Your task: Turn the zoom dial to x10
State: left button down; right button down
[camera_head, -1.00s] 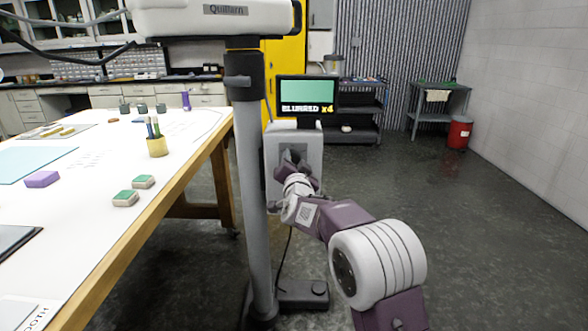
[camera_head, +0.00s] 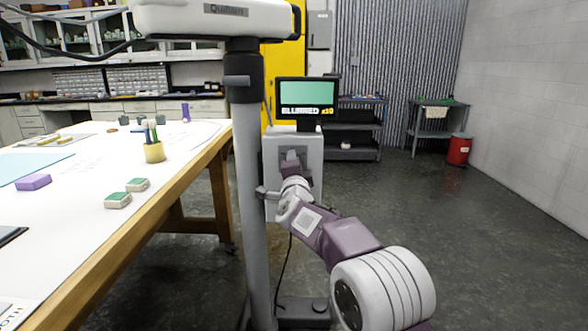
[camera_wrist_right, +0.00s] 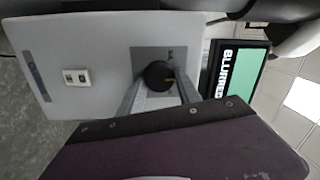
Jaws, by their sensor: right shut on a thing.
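In the head view, my right gripper (camera_head: 290,158) is at the front of the box and hides the dial. The screen (camera_head: 307,93) above the box has a green panel and reads "BLURRED" with a yellow value that looks like x10. My left gripper is not in view.
A grey post (camera_head: 250,190) stands just left of the box, with a white overhead unit (camera_head: 215,20) on top. The white table (camera_head: 95,225) lies to the left, with green-topped blocks (camera_head: 118,200) and a pencil cup (camera_head: 154,152). Floor to the right is open.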

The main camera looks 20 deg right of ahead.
dwell(0.3)
jog(key=c, duration=0.8)
grip_release()
jog(key=shift+c, duration=0.2)
jog(key=shift+s, duration=0.1)
jog(key=v, duration=0.9)
